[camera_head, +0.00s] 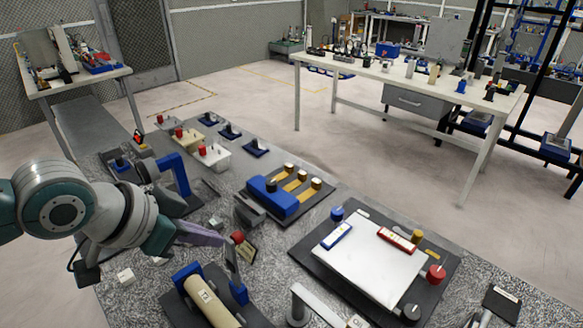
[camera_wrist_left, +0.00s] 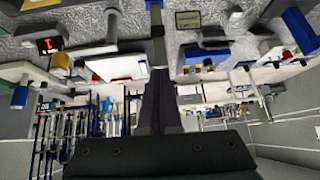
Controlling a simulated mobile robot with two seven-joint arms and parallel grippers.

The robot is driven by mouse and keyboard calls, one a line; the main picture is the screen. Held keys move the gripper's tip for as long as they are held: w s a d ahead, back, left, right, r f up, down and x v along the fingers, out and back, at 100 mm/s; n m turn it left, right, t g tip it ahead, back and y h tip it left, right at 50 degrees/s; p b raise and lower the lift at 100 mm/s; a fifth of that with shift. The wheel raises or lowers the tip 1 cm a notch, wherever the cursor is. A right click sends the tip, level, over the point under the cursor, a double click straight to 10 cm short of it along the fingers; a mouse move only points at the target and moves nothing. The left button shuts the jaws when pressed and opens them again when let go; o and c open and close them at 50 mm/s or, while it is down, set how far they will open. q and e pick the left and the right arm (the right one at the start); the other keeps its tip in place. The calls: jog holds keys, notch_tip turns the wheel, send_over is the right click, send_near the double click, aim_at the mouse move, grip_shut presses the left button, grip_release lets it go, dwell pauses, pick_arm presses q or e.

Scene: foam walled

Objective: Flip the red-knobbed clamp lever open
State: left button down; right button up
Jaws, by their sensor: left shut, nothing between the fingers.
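The red knob (camera_head: 237,238) of the clamp lever (camera_head: 231,262) shows in the head view, just beyond the tips of my left gripper. The lever stands steeply up from the blue clamp parts of a dark fixture, which holds a tan cylinder (camera_head: 205,300). My left gripper (camera_head: 220,239) is shut and empty, its fingers close beside the knob; I cannot tell whether they touch. In the left wrist view the shut fingers (camera_wrist_left: 160,72) point up the picture, in line with a grey bar (camera_wrist_left: 157,45). The red knob cannot be made out there. My right gripper is not in view.
A blue block with tan strips (camera_head: 275,198) lies beyond the lever. A board with a white plate (camera_head: 365,258) is to the right. A blue arch (camera_head: 180,174) stands beside my left forearm. Other red-knobbed white blocks (camera_head: 212,155) stand farther back.

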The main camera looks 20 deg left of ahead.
pick_arm(q)
jog(key=shift+w+d+f, duration=0.25)
jog(key=shift+w+f, duration=0.45)
jog(key=shift+w, duration=0.25)
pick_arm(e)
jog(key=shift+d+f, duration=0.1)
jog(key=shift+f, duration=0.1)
